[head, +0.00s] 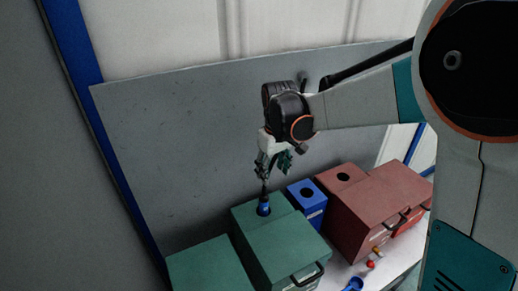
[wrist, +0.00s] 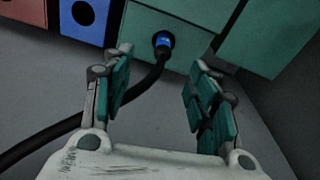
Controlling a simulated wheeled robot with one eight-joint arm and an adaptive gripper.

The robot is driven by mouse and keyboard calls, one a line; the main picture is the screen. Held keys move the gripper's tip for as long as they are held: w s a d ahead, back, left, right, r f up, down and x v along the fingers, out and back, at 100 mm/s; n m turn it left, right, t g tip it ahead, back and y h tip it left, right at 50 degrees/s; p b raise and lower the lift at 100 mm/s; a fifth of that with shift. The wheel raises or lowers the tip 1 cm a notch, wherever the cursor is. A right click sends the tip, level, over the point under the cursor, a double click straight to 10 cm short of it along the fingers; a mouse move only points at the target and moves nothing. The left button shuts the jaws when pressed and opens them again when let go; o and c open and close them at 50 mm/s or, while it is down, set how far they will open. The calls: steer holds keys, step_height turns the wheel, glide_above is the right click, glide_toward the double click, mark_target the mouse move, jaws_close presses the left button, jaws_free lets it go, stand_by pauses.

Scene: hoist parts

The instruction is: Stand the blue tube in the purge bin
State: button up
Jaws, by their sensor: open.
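A blue tube (head: 264,209) stands in the round hole in the top of a green box (head: 298,241). No label shows which box is the purge bin.
A blue box (head: 308,207) and a red box (head: 350,205), each with a round hole, stand to the right. Another green box (head: 208,268) is at lower left. Small red (head: 371,265) and blue (head: 353,285) items lie in front. A grey panel (head: 180,150) rises behind.

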mark_target(264, 201)
steer(key=shift+n+g, duration=0.5)
steer(key=w+f+b, duration=0.1)
steer(key=f, duration=0.4)
steer(key=w+a+f+b, duration=0.1)
steer(key=f, duration=0.5)
steer(key=a+f+b, duration=0.1)
steer(key=f, duration=0.5)
steer(key=shift+w+a+f+b, duration=0.1)
steer(key=shift+w+a+b, duration=0.05)
steer(key=shift+w+b, duration=0.2)
steer(key=shift+c, duration=0.5)
jaws_close()
step_height(264, 201, up, 14)
steer(key=p, duration=0.8)
